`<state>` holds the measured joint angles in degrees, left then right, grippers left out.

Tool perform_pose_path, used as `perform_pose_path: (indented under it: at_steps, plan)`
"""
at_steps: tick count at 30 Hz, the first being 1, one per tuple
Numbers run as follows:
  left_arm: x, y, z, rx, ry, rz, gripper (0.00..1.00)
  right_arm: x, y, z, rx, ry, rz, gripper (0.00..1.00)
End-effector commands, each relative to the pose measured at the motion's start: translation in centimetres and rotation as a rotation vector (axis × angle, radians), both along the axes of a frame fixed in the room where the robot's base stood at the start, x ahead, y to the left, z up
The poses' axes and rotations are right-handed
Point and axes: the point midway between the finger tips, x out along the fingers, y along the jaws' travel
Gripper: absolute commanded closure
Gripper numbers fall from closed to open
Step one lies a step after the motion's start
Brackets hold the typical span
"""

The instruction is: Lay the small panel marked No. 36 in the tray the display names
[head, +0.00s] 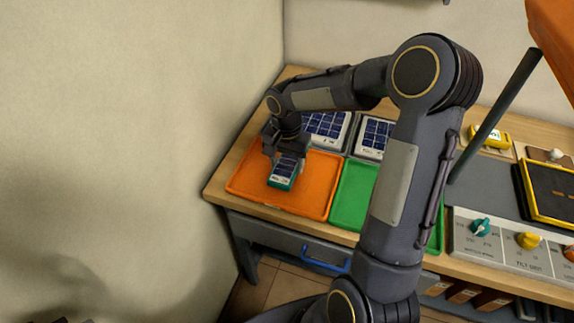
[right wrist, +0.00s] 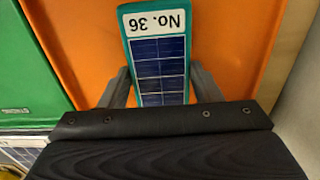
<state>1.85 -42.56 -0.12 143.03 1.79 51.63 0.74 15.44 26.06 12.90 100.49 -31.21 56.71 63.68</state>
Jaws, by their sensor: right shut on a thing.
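The small panel marked No. 36 (head: 284,172) has a teal frame and dark blue cells, and its label reads clearly in the right wrist view (right wrist: 158,60). It is over the orange tray (head: 245,184), inside its rim. I cannot tell whether it touches the tray floor. My right gripper (head: 287,156) is shut on the panel, one finger on each side, as the right wrist view also shows (right wrist: 160,88). The green tray (head: 349,200) is right of the orange one, partly hidden by my arm. The display's text is not readable here. My left gripper is not in view.
Two larger panels (head: 326,126) (head: 374,136) stand behind the trays. A control box with knobs (head: 500,247) and a yellow-framed black unit (head: 551,192) are at the right. A drawer with a blue handle (head: 325,259) is below the bench top.

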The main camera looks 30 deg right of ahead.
Motion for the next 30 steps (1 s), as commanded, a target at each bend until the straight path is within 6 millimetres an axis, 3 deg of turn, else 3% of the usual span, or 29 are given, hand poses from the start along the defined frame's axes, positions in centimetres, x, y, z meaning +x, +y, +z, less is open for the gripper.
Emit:
perform_pose_path:
  at_steps: [4, 15, 16, 20, 30]
  plan:
    - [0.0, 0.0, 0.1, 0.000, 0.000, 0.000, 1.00, -0.1, 0.0, -2.0, 0.000, 0.003, 0.000, 0.73]
    - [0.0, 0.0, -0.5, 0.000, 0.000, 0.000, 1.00, -0.1, 0.0, -2.5, 0.000, 0.000, 0.001, 0.73]
    - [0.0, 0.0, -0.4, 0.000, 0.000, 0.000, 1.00, -0.1, 0.0, -2.4, 0.000, 0.000, 0.001, 0.40]
    - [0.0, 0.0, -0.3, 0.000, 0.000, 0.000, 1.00, -0.1, 0.0, -2.4, 0.001, 0.001, 0.001, 0.23]
    - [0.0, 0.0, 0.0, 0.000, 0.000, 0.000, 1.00, -0.1, 0.0, -2.0, 0.000, 0.001, 0.000, 0.21]
